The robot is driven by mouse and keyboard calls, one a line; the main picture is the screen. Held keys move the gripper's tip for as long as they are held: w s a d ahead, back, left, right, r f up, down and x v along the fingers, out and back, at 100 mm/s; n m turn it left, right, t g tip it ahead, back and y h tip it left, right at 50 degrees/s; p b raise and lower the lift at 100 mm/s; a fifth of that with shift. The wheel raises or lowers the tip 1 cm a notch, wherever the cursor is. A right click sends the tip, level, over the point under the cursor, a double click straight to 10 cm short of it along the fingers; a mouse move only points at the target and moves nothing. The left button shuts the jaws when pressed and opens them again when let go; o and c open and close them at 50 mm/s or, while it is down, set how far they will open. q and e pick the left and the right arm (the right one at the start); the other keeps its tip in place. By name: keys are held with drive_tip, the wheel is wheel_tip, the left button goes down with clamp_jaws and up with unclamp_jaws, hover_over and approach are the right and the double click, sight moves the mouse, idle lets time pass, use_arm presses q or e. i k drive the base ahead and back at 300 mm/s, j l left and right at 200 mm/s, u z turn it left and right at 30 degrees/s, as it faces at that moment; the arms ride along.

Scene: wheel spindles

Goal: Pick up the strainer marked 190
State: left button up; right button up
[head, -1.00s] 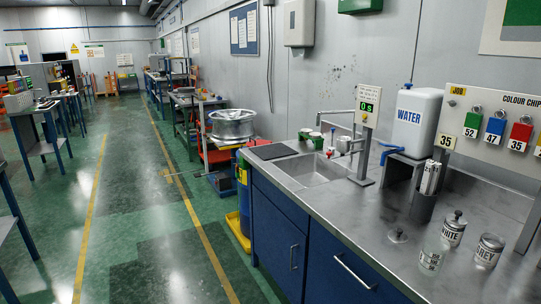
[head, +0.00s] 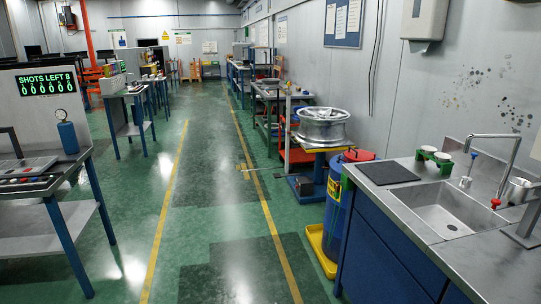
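No strainer with a readable 190 mark shows in the head view. A green holder (head: 434,158) with two pale cup-like pieces stands behind the sink, near the wall. The pieces are too small to read any marking, and I cannot tell whether they are strainers. Neither of my grippers is in view.
The sink (head: 447,208) with a tall tap (head: 495,136) is set in the bench at right. A dark mat (head: 388,172) lies on the bench's far end. A blue drum (head: 339,214) stands in a yellow tray (head: 316,240). The green floor (head: 215,215) ahead is clear.

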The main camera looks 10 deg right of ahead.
sight(428, 154)
drive_tip(key=i+j+z, duration=0.1)
drive_tip(key=i, duration=0.4)
drive_tip(key=i+j, duration=0.1)
drive_tip(key=i, duration=0.45)
drive_tip(key=i+j+z, duration=0.15)
drive_tip(key=i, duration=0.35)
drive_tip(key=i+z, duration=0.25)
drive_tip(key=z, duration=0.25)
drive_tip(key=i+j+z, duration=0.15)
drive_tip(key=z, duration=0.3)
drive_tip(key=i+j+z, duration=0.25)
drive_tip(key=z, duration=0.25)
drive_tip(key=i+j+z, duration=0.15)
drive_tip(key=z, duration=0.3)
drive_tip(key=i+j+z, duration=0.15)
drive_tip(key=z, duration=0.35)
drive_tip(key=j+z, duration=0.3)
drive_tip(key=z, duration=0.15)
drive_tip(key=i, duration=0.05)
